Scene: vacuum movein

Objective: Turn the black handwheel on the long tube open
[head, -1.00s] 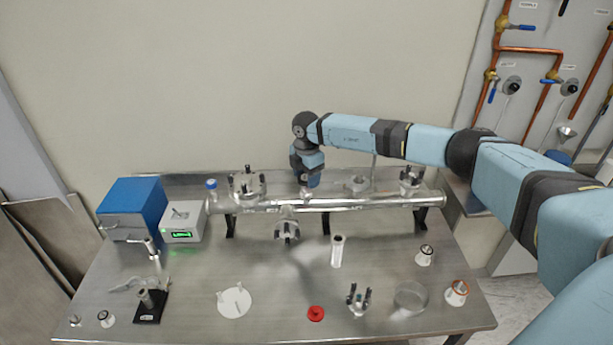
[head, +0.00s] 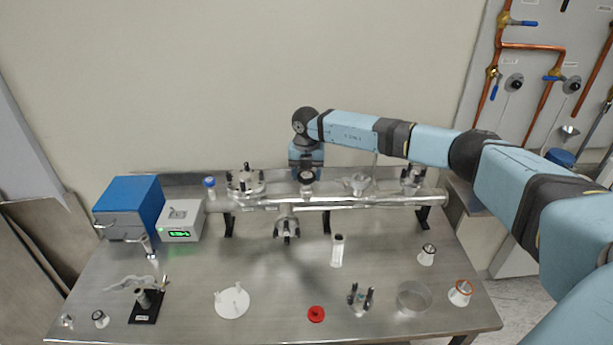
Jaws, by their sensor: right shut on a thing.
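The long tube (head: 345,204) is a shiny metal pipe lying across the back of the bench on dark stands. The small black handwheel (head: 306,177) is on its upper side near the middle, with a silver body below it. My right arm comes in from the right, and its wrist bends down behind the handwheel. My right gripper (head: 306,171) is at the handwheel and shut on it. The fingers are mostly hidden by the wrist and the wheel. My left gripper is not in view.
Flanges with dark clamps stand along the tube (head: 246,181). A blue box (head: 129,203) and a grey controller (head: 180,221) are at left. The bench middle is mostly clear.

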